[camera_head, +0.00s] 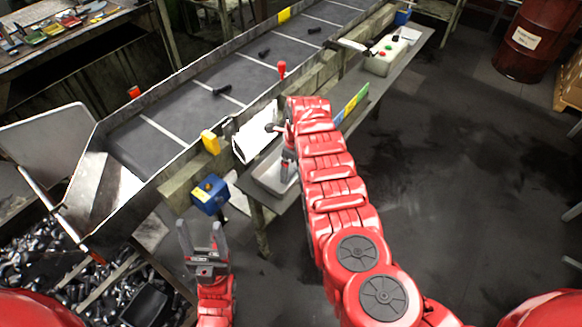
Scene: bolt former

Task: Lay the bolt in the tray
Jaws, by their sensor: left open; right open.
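A shallow pale tray (268,180) sits on the narrow side shelf beside the conveyor, partly hidden by my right gripper. My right gripper (287,174) is open and points down over the tray's right part; no bolt shows between its fingers. Dark bolts lie apart on the conveyor belt: a near one (222,89), a middle one (264,54) and a far one (314,30). I cannot tell whether a bolt lies in the hidden part of the tray. My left gripper (201,232) is open and empty, below the blue box and well left of the tray.
A white open holder (254,132) stands just behind the tray. A blue box (210,194) is at the conveyor's near side. A heap of metal parts (60,270) fills the lower left.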

